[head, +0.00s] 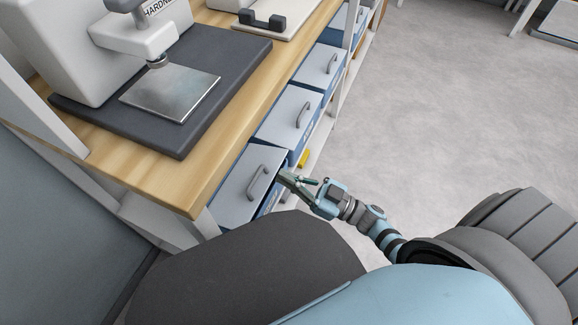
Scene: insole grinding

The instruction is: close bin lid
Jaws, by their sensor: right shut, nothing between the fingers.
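Several blue bins with pale grey lids sit in a row under the wooden bench. The nearest bin lid (247,184) has a curved grey handle (258,182) and lies at a slant at the bench's front edge. My right gripper (284,175) is shut and empty, with its tips at the right edge of this lid. I cannot tell whether the tips touch the lid or its bin. A second lid (288,114) and a third lid (318,68) lie farther along the row. The inside of the nearest bin is hidden. My left gripper is not in view.
A hardness tester (128,45) with a metal plate stands on a dark base on the wooden bench (190,180). A small yellow object (303,158) is beside the second bin.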

